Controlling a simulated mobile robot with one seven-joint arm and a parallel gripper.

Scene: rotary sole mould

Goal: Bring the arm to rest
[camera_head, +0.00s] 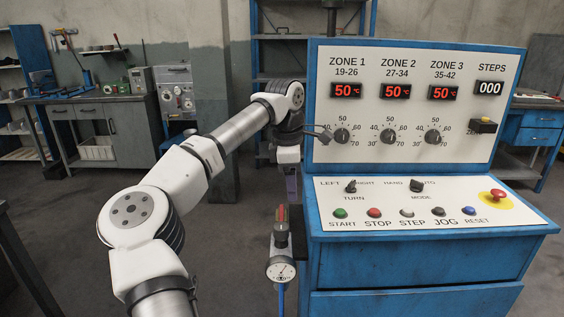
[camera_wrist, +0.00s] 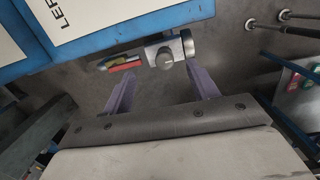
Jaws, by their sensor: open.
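My arm (camera_head: 190,165) rises from the bottom of the head view and bends over toward the left edge of the blue control console (camera_head: 420,270). My gripper (camera_head: 291,185) hangs pointing down beside the console's left side. In the wrist view my gripper (camera_wrist: 163,85) shows two purple fingers spread wide apart, with nothing held between them. A small fitting with a dial gauge (camera_head: 281,268) stands just below the gripper. The fitting also shows in the wrist view (camera_wrist: 165,56), beyond the fingertips; whether they touch it I cannot tell.
The console's upper panel (camera_head: 400,65) carries three displays reading 50, dials and a steps counter at 000. Its sloped panel has buttons and a red emergency stop (camera_head: 497,194). A grey workbench (camera_head: 95,130) stands back left. Open floor (camera_head: 60,210) lies left of the arm.

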